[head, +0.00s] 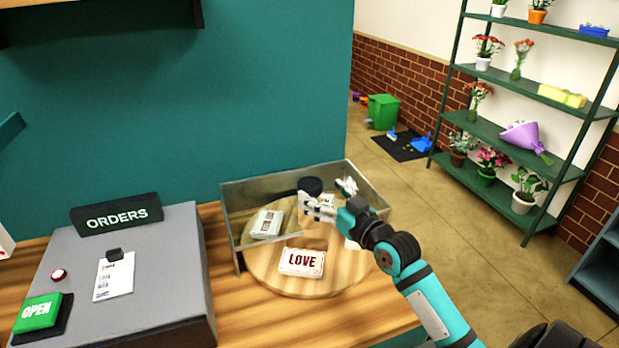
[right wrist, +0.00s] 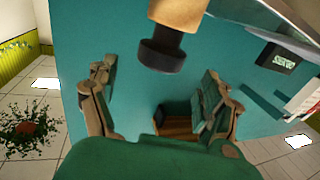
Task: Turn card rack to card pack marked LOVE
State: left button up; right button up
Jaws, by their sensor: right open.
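The card rack is a round wooden turntable (head: 262,282) on the counter, with a black knob (head: 310,184) rising at its middle. The card pack marked LOVE (head: 301,262) lies at the front of the rack, facing me. A grey-green pack (head: 267,223) lies to its left, and other packs behind are partly hidden by my arm. My right gripper (head: 318,205) is open and empty, close by the knob. In the right wrist view the knob (right wrist: 162,56) shows ahead of the open fingers (right wrist: 155,82), not clasped. My left gripper is not in view.
A clear-walled guard (head: 232,232) stands around the back and sides of the rack; its front is open. To the left is a grey stand (head: 160,285) with an ORDERS sign (head: 117,214) and an OPEN block (head: 38,312). A green plant shelf (head: 530,122) stands farther right.

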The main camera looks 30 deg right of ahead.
aim_at(318, 189)
jog(key=w, duration=0.4)
jog(key=shift+w+p, duration=0.25)
jog(key=shift+p, duration=0.15)
jog(key=shift+w, duration=0.55)
jog(key=c, duration=0.8)
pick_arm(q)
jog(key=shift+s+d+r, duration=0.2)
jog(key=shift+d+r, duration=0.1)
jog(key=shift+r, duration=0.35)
pick_arm(e)
jog(key=shift+f, duration=0.1)
grip_shut()
